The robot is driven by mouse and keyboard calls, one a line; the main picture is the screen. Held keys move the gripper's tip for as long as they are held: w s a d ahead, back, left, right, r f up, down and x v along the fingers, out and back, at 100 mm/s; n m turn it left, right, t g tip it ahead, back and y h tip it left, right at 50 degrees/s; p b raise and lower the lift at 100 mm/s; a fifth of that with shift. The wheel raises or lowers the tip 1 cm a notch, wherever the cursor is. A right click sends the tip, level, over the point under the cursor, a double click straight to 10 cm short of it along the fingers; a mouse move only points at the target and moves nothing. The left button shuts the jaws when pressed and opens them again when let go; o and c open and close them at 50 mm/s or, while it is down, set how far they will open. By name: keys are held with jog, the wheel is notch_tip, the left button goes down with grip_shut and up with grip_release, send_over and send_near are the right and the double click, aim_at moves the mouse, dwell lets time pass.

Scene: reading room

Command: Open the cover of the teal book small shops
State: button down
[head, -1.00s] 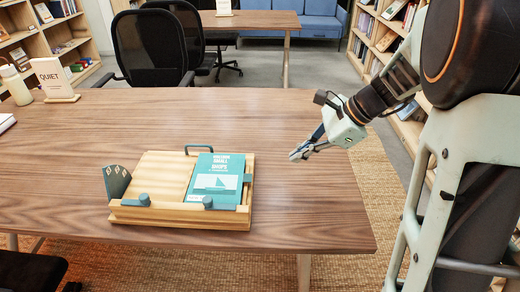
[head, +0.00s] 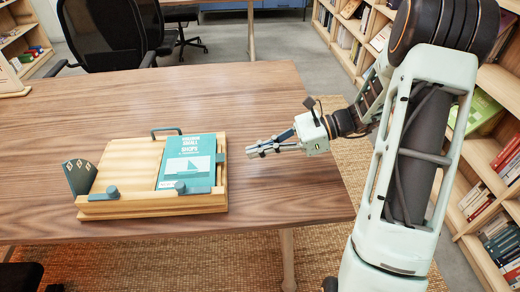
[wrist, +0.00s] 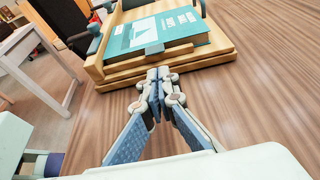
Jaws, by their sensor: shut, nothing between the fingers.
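The teal book (head: 188,160) lies closed on the right part of a wooden book stand (head: 120,157) on the table. Its cover shows white lettering and a pale picture panel. A grey-teal clip sits at its right edge and a knob at its front edge.
The stand has a dark teal side plate (head: 79,177) at its left and a dark handle (head: 166,131) at its back. The wooden table (head: 270,100) is clear around it. Black chairs (head: 110,35) stand behind; bookshelves (head: 490,170) stand at the right.

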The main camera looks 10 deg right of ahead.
jog(key=b+x, duration=0.1)
jog(key=x, duration=0.5)
jog(key=shift+f, duration=0.1)
